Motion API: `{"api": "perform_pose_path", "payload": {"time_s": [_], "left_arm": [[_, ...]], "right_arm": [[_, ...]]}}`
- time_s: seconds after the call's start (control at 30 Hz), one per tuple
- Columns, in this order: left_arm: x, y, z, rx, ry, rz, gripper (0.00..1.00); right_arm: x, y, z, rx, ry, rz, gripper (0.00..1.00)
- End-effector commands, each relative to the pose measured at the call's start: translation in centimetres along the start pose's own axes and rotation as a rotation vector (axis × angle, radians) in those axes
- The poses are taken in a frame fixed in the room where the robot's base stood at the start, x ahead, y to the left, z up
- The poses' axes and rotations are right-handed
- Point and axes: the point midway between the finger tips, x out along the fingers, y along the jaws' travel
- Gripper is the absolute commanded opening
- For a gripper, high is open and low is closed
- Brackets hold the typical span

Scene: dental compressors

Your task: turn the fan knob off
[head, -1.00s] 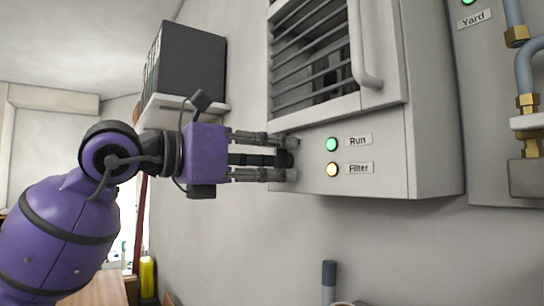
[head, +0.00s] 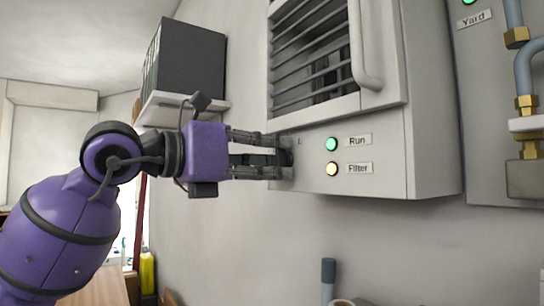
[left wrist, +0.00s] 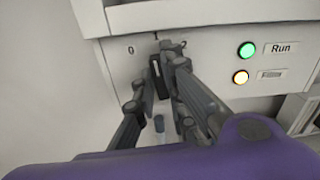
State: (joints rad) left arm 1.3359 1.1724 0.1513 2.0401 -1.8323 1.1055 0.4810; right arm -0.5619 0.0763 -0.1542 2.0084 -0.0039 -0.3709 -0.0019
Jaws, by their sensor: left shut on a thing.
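The fan knob (left wrist: 157,76) is a small black knob with a pale line, low on the left of the grey cabinet's front. In the left wrist view its line stands near upright, and a "0" mark shows to its upper left. My left gripper (head: 278,157) is shut on the knob, with a finger on either side. In the left wrist view the gripper (left wrist: 160,82) partly covers the knob. The knob also shows in the head view (head: 288,157) between the fingertips. My right gripper is not in view.
A green Run light (head: 331,144) and an amber Filter light (head: 331,169) glow right of the knob. A louvred grille (head: 312,60) and a handle (head: 368,60) are above. A shelf with dark binders (head: 190,62) stands behind my arm. Pipes (head: 525,75) are at far right.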

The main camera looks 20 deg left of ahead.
Motion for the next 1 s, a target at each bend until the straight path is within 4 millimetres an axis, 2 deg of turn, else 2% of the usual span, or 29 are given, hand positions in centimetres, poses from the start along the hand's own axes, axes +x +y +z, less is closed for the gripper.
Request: {"api": "perform_pose_path", "payload": {"time_s": [0.3,0.6,1.0], "left_arm": [[-0.1,-0.1,0.3,-0.256,-0.001,0.0,0.0],[-0.1,-0.2,0.4,-0.493,-0.002,-0.002,0.0],[-0.1,-0.1,0.2,-0.664,-0.002,-0.001,0.0]], "right_arm": [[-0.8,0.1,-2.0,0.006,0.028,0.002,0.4],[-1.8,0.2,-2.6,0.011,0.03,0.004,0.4],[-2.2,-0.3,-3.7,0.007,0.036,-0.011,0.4]]}}
